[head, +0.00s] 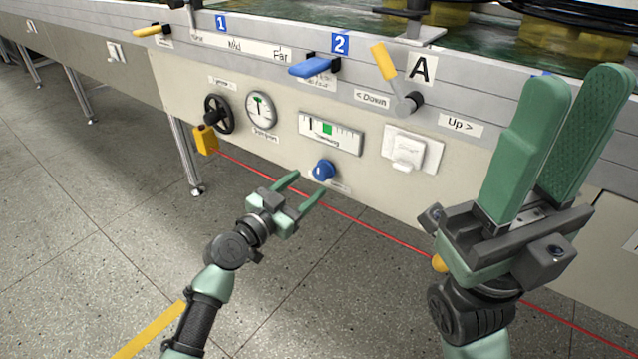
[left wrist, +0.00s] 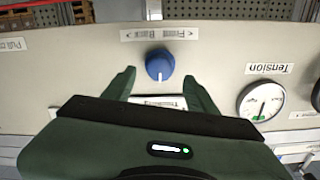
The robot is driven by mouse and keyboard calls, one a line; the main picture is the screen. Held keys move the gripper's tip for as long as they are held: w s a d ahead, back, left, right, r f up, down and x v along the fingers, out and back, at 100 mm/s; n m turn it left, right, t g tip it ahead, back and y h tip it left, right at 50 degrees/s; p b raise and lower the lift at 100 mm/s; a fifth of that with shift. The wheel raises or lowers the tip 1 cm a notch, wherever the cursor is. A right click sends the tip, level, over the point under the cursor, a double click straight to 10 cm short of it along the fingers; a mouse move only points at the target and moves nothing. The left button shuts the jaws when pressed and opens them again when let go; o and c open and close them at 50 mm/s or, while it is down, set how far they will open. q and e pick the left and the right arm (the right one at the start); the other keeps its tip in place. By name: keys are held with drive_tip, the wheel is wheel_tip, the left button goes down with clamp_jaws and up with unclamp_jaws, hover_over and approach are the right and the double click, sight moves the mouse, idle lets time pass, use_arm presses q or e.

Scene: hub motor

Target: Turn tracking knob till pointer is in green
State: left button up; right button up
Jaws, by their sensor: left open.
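The blue tracking knob (head: 324,169) sits on the beige panel below the tracking gauge (head: 346,136). The gauge has a green block near its middle, and a black pointer mark stands left of the green. My left gripper (head: 307,184) is open and empty, its fingers pointing at the panel just short of the knob. In the left wrist view, upside down, the knob (left wrist: 160,65) appears between and slightly beyond the fingertips, untouched as far as I can tell. The gripper body partly hides the gauge there. My right gripper (head: 578,88) is raised at the right, fingers apart and empty.
A tension dial (head: 261,110) and a black handwheel (head: 219,114) are left of the gauge. A white covered switch (head: 412,150) is to its right. A red cord (head: 365,222) runs across in front of the panel. Levers line the ledge above. The floor is clear.

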sight(318, 175)
use_arm(q)
drive_tip(key=b+x, duration=0.1)
drive_tip(key=x, duration=0.5)
drive_tip(key=shift+b, duration=0.35)
clamp_jaws()
